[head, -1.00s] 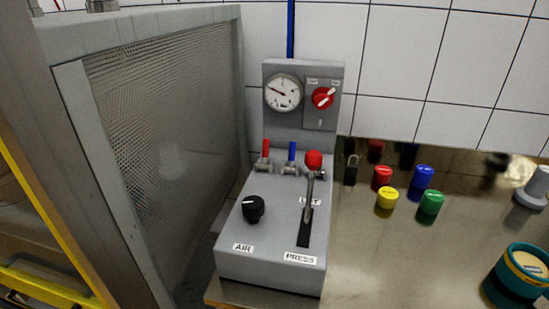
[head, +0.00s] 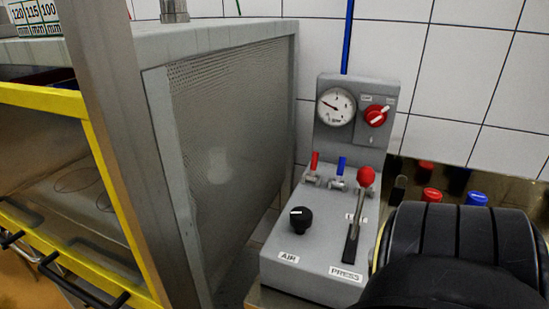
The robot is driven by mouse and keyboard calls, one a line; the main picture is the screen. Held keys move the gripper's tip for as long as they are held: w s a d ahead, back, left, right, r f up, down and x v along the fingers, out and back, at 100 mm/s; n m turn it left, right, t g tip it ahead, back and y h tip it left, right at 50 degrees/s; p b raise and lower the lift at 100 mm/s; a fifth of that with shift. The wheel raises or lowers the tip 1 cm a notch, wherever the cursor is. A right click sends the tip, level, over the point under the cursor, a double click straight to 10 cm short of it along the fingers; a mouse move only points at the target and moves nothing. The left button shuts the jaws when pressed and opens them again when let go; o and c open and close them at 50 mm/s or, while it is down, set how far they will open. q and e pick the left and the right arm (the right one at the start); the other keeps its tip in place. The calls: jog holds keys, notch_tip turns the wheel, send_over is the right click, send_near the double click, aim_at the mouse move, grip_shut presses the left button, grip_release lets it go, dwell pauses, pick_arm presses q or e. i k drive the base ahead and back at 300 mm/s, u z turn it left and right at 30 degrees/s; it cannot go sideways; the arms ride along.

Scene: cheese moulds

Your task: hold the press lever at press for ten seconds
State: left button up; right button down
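The press lever (head: 363,205) stands on the grey control box (head: 300,264) in the head view. It has a red ball knob (head: 366,176) on a metal shaft in a dark slot. The knob is at the far end of the slot, away from the PRESS label (head: 346,273) at the near end. A second label by the knob is partly hidden by the shaft. A black, rounded part of my own arm fills the lower right, close to the box. No fingertips of either gripper show.
A pressure gauge (head: 336,107) and a red rotary switch (head: 376,115) are on the upright panel. A black AIR knob (head: 301,219) and red and blue valve handles sit left of the lever. A mesh-sided cabinet (head: 225,150) with a yellow-framed front stands close on the left.

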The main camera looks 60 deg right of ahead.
aim_at(365, 176)
jog(key=u, duration=0.45)
jog(key=k, duration=0.95)
jog(key=z, duration=0.8)
